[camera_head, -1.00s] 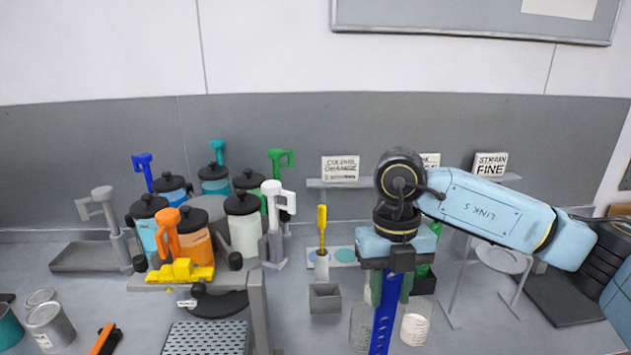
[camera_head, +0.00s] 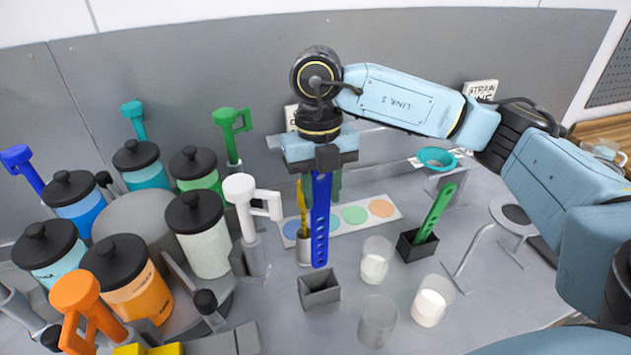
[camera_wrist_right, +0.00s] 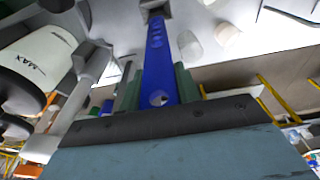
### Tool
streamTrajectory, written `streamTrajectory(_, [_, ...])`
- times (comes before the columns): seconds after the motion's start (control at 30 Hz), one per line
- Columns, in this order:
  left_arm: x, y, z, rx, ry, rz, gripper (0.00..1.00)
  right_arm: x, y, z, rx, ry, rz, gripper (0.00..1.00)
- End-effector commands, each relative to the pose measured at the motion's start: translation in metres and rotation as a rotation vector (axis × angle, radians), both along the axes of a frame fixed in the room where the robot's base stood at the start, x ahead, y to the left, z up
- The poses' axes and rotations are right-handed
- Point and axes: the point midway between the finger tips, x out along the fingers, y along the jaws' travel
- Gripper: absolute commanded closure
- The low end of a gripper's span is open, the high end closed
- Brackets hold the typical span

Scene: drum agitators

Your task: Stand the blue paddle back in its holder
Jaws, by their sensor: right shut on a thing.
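The blue paddle (camera_head: 321,220), a flat strip with holes, hangs upright from my right gripper (camera_head: 322,180), which is shut on its upper end. The paddle also fills the middle of the right wrist view (camera_wrist_right: 158,60), between the green fingers. A small grey open-topped holder (camera_head: 320,290) stands on the table and looks empty. The paddle's lower end shows just above the holder's back rim in the head view, apparently outside it; the exact gap is hard to tell. A grey block, likely the holder (camera_wrist_right: 153,6), shows past the paddle's far end. My left gripper is not in view.
A green paddle (camera_head: 435,213) stands in a black holder (camera_head: 416,246) to the right. Glass beakers (camera_head: 375,262) stand between and in front. A yellow-handled brush (camera_head: 302,205) in a pot is behind. Lidded jars and handled agitators crowd the left.

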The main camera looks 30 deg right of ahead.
Motion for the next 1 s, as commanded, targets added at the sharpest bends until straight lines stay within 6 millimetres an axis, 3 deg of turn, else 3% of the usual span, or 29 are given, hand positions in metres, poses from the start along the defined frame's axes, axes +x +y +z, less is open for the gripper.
streamTrajectory(0.23, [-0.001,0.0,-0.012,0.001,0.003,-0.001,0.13,0.0,0.0,-0.017,0.0,0.0,-0.001,0.9])
streamTrajectory(0.57, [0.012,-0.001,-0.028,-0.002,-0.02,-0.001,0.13,0.0,0.0,-0.044,0.0,0.001,0.0,0.9])
streamTrajectory(1.0, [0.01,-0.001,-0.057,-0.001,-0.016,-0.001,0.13,0.0,0.0,-0.079,0.0,0.0,0.0,0.9])
